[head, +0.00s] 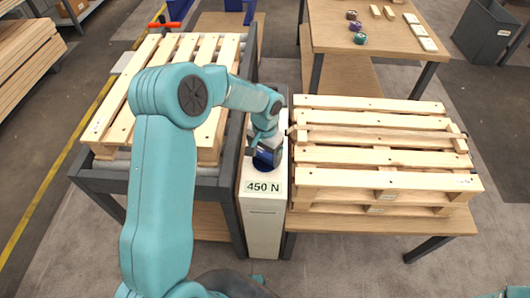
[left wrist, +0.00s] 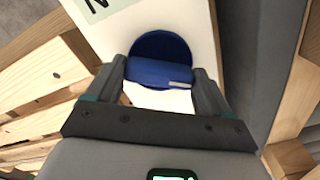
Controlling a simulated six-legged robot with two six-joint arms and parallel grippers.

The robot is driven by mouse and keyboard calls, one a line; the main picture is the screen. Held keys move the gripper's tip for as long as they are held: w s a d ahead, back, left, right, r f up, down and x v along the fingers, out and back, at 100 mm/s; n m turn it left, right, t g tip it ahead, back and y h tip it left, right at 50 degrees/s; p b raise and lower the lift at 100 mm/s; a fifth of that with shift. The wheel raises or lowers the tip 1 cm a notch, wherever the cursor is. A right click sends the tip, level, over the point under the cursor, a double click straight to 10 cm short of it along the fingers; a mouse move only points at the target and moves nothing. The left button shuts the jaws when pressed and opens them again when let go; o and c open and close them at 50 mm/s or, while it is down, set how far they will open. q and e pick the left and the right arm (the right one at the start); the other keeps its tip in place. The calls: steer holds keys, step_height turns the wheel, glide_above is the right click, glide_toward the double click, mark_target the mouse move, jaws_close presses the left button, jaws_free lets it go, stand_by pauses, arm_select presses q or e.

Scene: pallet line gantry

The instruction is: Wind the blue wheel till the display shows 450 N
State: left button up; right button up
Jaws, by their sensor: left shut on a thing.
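The blue wheel (head: 264,161) sits on top of a narrow white cabinet (head: 264,225) between the two pallet stands. The left wrist view shows it as a blue disc with a raised bar (left wrist: 158,72) across it. The pale display (head: 263,187) at the cabinet's near end reads 450 N; only its edge with an N (left wrist: 98,6) shows in the wrist view. My left gripper (left wrist: 160,75) is shut on the wheel's bar, one finger at each end. In the head view my left gripper (head: 266,150) hides part of the wheel. My right gripper is not in view.
Wooden pallets lie close on both sides: one on the grey-framed conveyor (head: 225,190) at left, a stack (head: 380,155) on a table at right. A back table (head: 385,35) holds small coloured parts and wood blocks. A grey bin (head: 485,32) stands at the far right.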

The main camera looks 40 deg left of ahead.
mark_target(265, 154)
arm_select(q)
steer(key=shift+f, duration=0.1)
stand_by(0.3)
steer(key=o, duration=0.9)
steer(key=shift+o, duration=0.2)
step_height(265, 154, up, 16)
steer(key=p, duration=0.1)
